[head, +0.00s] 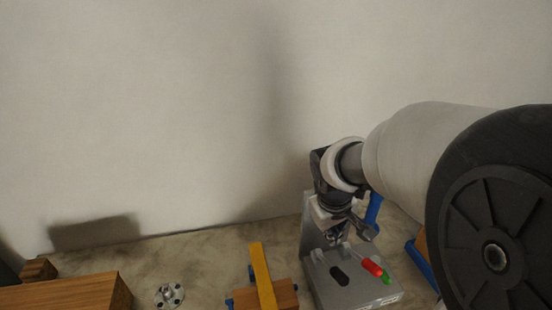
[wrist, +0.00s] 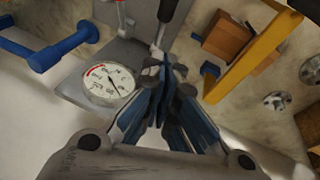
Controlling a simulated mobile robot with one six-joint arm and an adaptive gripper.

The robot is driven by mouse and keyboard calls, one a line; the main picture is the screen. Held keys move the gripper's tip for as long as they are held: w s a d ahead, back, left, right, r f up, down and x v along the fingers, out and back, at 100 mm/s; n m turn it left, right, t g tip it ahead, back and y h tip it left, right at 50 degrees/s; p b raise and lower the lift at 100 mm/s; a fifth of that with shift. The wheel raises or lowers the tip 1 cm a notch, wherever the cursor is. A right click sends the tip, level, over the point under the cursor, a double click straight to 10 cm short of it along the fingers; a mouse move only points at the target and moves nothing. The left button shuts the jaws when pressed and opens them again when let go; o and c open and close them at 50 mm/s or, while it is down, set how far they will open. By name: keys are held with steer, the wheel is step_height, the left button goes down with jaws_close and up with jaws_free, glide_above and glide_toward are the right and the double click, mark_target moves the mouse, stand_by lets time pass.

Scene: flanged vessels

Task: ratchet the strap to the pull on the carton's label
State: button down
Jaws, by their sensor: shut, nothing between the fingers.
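The yellow strap (head: 262,274) runs over a small brown carton (head: 286,296) at the bottom of the head view. In the wrist view the strap (wrist: 257,56) and carton (wrist: 228,36) are at upper right. No label can be read on the carton. A round white gauge (wrist: 110,84) with a dark needle and a red arc is left of my fingertips. A metal lever with a black grip (wrist: 167,10) rises just beyond the fingertips; I cannot tell whether they touch. My gripper (head: 338,236) is shut and empty over the grey unit; its fingers show in the wrist view (wrist: 166,72).
A blue handle (wrist: 62,50) stands beside the gauge. A flange (head: 169,296) and wooden block (head: 70,292) lie left. Bare bench separates flange and carton; a wall is behind.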

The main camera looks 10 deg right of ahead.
steer(key=shift+f, duration=0.1)
steer(key=b, duration=0.3)
glide_above(333, 267)
steer(key=a, duration=0.1)
step_height(333, 267, down, 12)
steer(key=shift+s+f, duration=0.35)
steer(key=shift+s, duration=0.45)
